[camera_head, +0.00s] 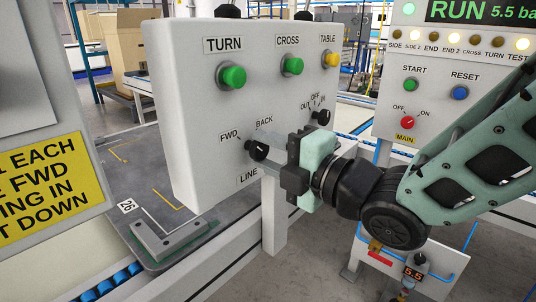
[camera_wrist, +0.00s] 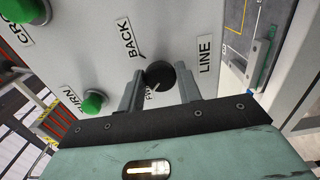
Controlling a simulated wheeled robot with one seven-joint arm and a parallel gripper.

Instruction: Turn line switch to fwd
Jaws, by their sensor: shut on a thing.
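The line switch is a black knob (camera_head: 256,150) low on the light grey control panel (camera_head: 185,120), between the FWD and BACK labels and above the LINE label. It also shows in the wrist view (camera_wrist: 160,73), where a pale pointer mark on it seems to face the FWD label, partly hidden behind my gripper. My gripper (camera_head: 262,146) reaches in from the right with its two grey fingers on either side of the knob. In the wrist view my gripper (camera_wrist: 160,88) is shut on the knob.
Green TURN (camera_head: 231,76) and CROSS (camera_head: 292,65) buttons and a yellow TABLE button (camera_head: 331,60) sit above. A second black knob (camera_head: 321,117) is close to my gripper's right. A yellow sign (camera_head: 50,180) stands left. The main panel (camera_head: 450,70) stands right, showing RUN.

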